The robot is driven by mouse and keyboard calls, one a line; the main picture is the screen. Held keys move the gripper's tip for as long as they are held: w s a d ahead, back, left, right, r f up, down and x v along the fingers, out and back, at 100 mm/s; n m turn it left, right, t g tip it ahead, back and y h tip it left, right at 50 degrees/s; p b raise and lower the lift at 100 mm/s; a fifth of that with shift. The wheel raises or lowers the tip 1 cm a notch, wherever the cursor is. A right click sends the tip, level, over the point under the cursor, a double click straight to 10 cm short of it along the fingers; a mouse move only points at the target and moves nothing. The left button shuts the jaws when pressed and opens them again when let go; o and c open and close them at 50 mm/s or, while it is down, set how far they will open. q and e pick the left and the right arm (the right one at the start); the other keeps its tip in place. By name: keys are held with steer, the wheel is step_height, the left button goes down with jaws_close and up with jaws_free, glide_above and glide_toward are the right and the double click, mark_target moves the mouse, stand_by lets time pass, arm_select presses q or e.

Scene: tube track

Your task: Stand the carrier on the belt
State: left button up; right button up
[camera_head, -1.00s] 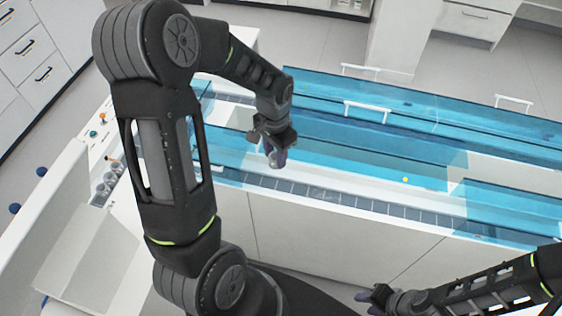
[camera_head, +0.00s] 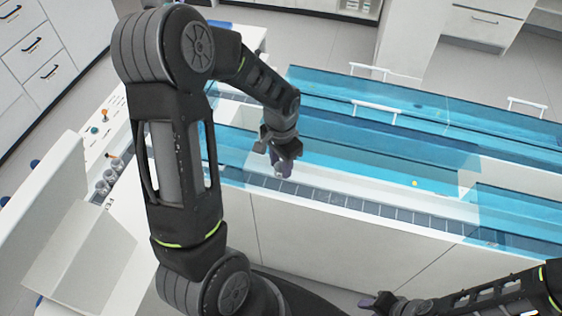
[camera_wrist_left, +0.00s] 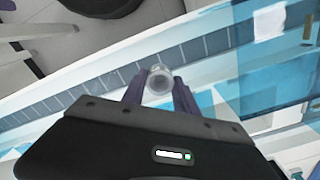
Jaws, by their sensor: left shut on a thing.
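My left gripper (camera_head: 284,163) is shut on the carrier, just above the near belt (camera_head: 340,200), a dark segmented strip along the front of the white track. In the left wrist view the carrier (camera_wrist_left: 159,84) is a small round, pale, see-through piece between the two purple-grey fingers (camera_wrist_left: 160,92). The dark belt (camera_wrist_left: 70,97) runs diagonally behind it there. In the head view the carrier is mostly hidden by the fingers. I cannot tell whether it touches the belt. My right gripper (camera_head: 380,303) is at the bottom edge, away from the belt; its jaws are too small to read.
Blue see-through covers (camera_head: 430,115) with white handles (camera_head: 375,108) lie over the track behind and to the right of my left gripper. Several grey cylinders (camera_head: 108,178) stand in a rack at the left. The near belt's middle stretch is uncovered.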

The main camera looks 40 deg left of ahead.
arm_select(q)
steer(key=shift+f+b, duration=2)
steer(key=shift+f, duration=0.85)
steer(key=shift+f+b, duration=0.65)
steer(key=o, duration=1.1)
steer(key=shift+c, duration=0.2)
step_height(320, 180, up, 8)
steer(key=shift+f, duration=0.1)
